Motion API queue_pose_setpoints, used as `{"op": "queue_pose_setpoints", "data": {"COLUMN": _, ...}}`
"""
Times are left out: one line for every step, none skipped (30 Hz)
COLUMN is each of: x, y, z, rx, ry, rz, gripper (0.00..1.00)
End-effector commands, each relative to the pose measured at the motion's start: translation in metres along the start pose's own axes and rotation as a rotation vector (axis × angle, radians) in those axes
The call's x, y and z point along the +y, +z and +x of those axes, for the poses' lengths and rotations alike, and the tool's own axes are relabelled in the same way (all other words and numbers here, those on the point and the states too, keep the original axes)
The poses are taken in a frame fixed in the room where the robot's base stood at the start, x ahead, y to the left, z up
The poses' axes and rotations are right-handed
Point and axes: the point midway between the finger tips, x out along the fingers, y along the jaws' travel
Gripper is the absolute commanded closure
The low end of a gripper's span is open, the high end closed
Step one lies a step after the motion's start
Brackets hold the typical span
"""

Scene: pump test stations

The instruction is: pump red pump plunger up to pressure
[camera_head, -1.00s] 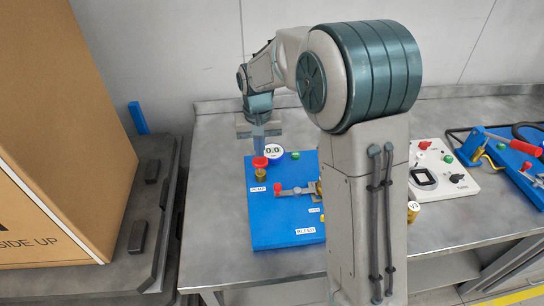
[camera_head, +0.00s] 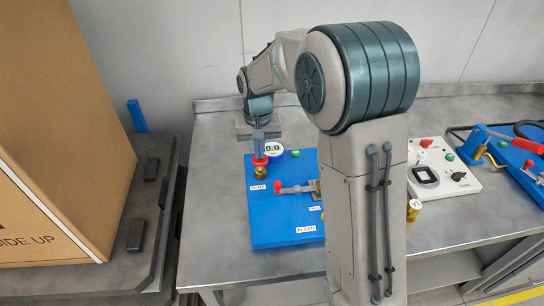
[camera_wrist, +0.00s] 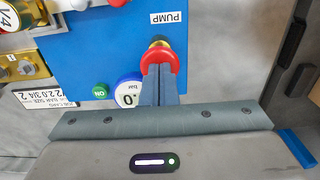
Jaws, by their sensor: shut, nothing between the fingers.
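The red pump plunger (camera_head: 259,161) stands on a brass base (camera_head: 260,173) at the upper left of a blue board (camera_head: 270,233). My gripper (camera_head: 259,152) is shut and empty, pointing down, with its fingertips at the red top of the plunger. In the wrist view the closed fingers (camera_wrist: 159,72) overlap the red plunger cap (camera_wrist: 160,58), beside the PUMP label (camera_wrist: 165,18). Whether they press on it I cannot tell.
A green button (camera_head: 295,154) sits beside the gauge. A red-tipped lever (camera_head: 278,187) lies on the board, its right end hidden by my arm. A white panel (camera_head: 460,183) and another blue board stand to the right. A large cardboard box (camera_head: 60,120) stands at the left.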

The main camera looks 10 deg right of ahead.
Motion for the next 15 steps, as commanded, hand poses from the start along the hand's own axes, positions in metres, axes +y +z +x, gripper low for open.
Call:
{"op": "queue_pose_setpoints", "data": {"x": 0.0, "y": 0.0, "z": 0.006, "rx": -0.001, "ry": 0.0, "rz": 0.0, "gripper": 1.0}}
{"op": "queue_pose_setpoints", "data": {"x": 0.0, "y": 0.0, "z": 0.008, "rx": -0.001, "ry": 0.0, "rz": 0.0, "gripper": 1.0}}
{"op": "queue_pose_setpoints", "data": {"x": 0.0, "y": 0.0, "z": 0.01, "rx": -0.001, "ry": 0.0, "rz": 0.0, "gripper": 1.0}}
{"op": "queue_pose_setpoints", "data": {"x": 0.0, "y": 0.0, "z": 0.012, "rx": -0.001, "ry": 0.0, "rz": 0.0, "gripper": 1.0}}
{"op": "queue_pose_setpoints", "data": {"x": 0.0, "y": 0.0, "z": 0.014, "rx": -0.001, "ry": 0.0, "rz": 0.0, "gripper": 1.0}}
{"op": "queue_pose_setpoints", "data": {"x": 0.0, "y": 0.0, "z": 0.016, "rx": -0.002, "ry": 0.001, "rz": 0.0, "gripper": 1.0}}
{"op": "queue_pose_setpoints", "data": {"x": 0.0, "y": 0.0, "z": 0.018, "rx": -0.002, "ry": 0.001, "rz": 0.0, "gripper": 1.0}}
{"op": "queue_pose_setpoints", "data": {"x": 0.0, "y": 0.0, "z": 0.02, "rx": -0.002, "ry": 0.001, "rz": 0.0, "gripper": 1.0}}
{"op": "queue_pose_setpoints", "data": {"x": 0.0, "y": 0.0, "z": 0.022, "rx": -0.002, "ry": 0.001, "rz": 0.0, "gripper": 1.0}}
{"op": "queue_pose_setpoints", "data": {"x": 0.0, "y": 0.001, "z": 0.024, "rx": -0.002, "ry": 0.001, "rz": 0.0, "gripper": 1.0}}
{"op": "queue_pose_setpoints", "data": {"x": 0.0, "y": 0.001, "z": 0.026, "rx": -0.003, "ry": 0.001, "rz": 0.0, "gripper": 1.0}}
{"op": "queue_pose_setpoints", "data": {"x": 0.0, "y": 0.0, "z": 0.025, "rx": -0.002, "ry": 0.001, "rz": 0.0, "gripper": 1.0}}
{"op": "queue_pose_setpoints", "data": {"x": 0.0, "y": 0.0, "z": 0.024, "rx": -0.002, "ry": 0.001, "rz": 0.0, "gripper": 1.0}}
{"op": "queue_pose_setpoints", "data": {"x": 0.0, "y": 0.0, "z": 0.024, "rx": -0.002, "ry": 0.001, "rz": 0.0, "gripper": 1.0}}
{"op": "queue_pose_setpoints", "data": {"x": 0.0, "y": 0.0, "z": 0.024, "rx": -0.002, "ry": 0.001, "rz": 0.0, "gripper": 1.0}}
